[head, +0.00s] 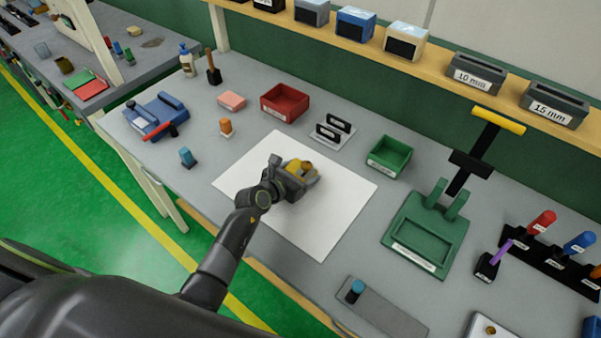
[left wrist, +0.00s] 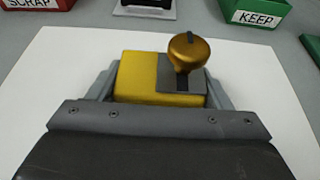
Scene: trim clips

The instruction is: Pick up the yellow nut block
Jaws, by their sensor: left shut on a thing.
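The yellow nut block (left wrist: 138,78) has a grey plate and a rounded brass-coloured knob (left wrist: 188,52) on top. My left gripper (head: 303,175) is over the white sheet (head: 325,220) and is shut on the block, with a finger on each side of it in the left wrist view. In the head view the yellow block (head: 296,167) is partly hidden by the gripper. I cannot tell whether the block touches the sheet. My right gripper is not in view.
A red scrap bin (head: 285,102) and a green keep bin (head: 389,157) stand behind the sheet, with a black-slotted rack (head: 332,131) between them. A green fixture (head: 428,232) stands to the right. The sheet around the gripper is clear.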

